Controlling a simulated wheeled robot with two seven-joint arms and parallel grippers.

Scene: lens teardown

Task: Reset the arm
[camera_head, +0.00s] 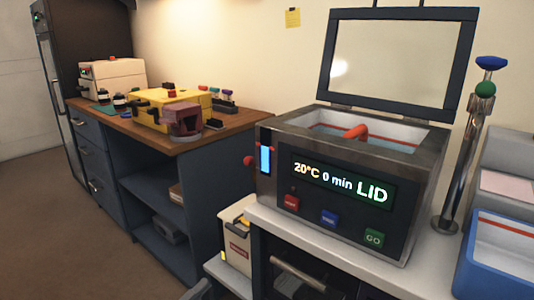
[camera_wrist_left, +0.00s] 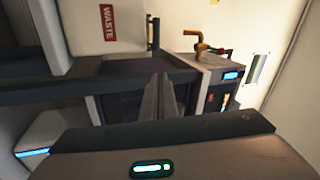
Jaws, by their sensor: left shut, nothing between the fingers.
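My left gripper (camera_wrist_left: 163,98) shows in the left wrist view as two long grey fingers lying side by side, shut with nothing between them. It is clear of any object that I can make out. In the head view I cannot clearly make out either gripper; only a small dark piece shows at the bottom edge. My right gripper is in neither view.
A bath with a raised lid (camera_head: 345,170) reads 20°C, 0 min, LID. A metal post (camera_head: 463,160) and blue tray (camera_head: 495,262) stand right. A wooden bench (camera_head: 235,121) holds a yellow device (camera_head: 150,112). A waste bin (camera_head: 236,250) stands between; its label shows in the wrist view.

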